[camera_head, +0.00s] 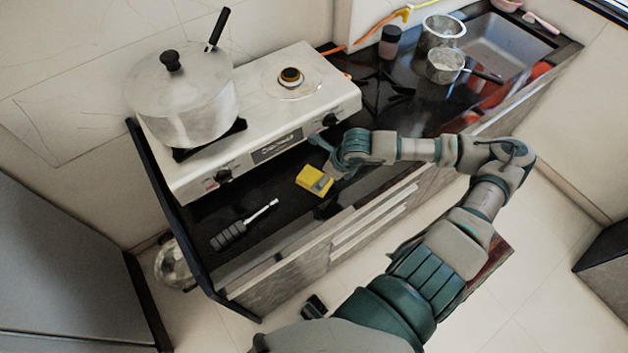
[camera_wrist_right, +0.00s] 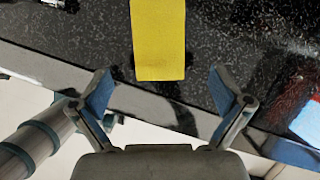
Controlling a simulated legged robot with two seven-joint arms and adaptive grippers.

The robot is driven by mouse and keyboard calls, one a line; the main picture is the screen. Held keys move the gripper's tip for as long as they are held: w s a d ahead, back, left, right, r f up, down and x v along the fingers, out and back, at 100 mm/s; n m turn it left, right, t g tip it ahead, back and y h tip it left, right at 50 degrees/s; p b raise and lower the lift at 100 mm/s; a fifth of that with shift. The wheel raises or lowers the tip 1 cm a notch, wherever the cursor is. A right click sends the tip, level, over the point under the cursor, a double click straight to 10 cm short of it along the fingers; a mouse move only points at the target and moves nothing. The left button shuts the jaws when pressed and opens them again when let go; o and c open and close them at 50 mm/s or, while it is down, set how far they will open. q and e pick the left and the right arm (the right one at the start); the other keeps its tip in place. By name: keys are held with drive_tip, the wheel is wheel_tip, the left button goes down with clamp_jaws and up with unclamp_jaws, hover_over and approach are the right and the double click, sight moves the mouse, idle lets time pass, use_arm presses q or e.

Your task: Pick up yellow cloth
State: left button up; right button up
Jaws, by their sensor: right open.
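The yellow cloth (camera_head: 311,178) lies folded on the black counter, in front of the white stove. In the right wrist view the cloth (camera_wrist_right: 158,40) is a yellow rectangle at the top centre. My right gripper (camera_head: 324,163) is over the counter beside the cloth in the head view. In the wrist view the right gripper (camera_wrist_right: 160,88) is open and empty, its blue-padded fingers spread to either side of the cloth's near end. I cannot tell its exact height above the counter.
A white stove (camera_head: 300,115) with a large lidded pot (camera_head: 182,100) stands behind. A grey-handled tool (camera_head: 230,236) lies on the counter to the left. A dark jar (camera_head: 389,42), metal pots (camera_head: 445,65) and a sink (camera_head: 505,45) are at the back right.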

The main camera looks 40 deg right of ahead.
sight(315, 181)
drive_tip(key=b+x, duration=0.1)
drive_tip(key=x, duration=0.3)
drive_tip(key=shift+s+d, duration=0.1)
drive_tip(key=shift+f, duration=0.35)
drive_tip(key=shift+w+a, duration=0.25)
drive_tip(key=shift+a, duration=0.1)
use_arm(q)
wheel_tip(315, 181, up, 4)
drive_tip(key=shift+w+f, duration=0.15)
drive_tip(key=shift+f, duration=0.05)
use_arm(e)
drive_tip(key=shift+s+d+f, duration=0.1)
drive_tip(key=shift+d, duration=0.15)
drive_tip(key=c, duration=1.1)
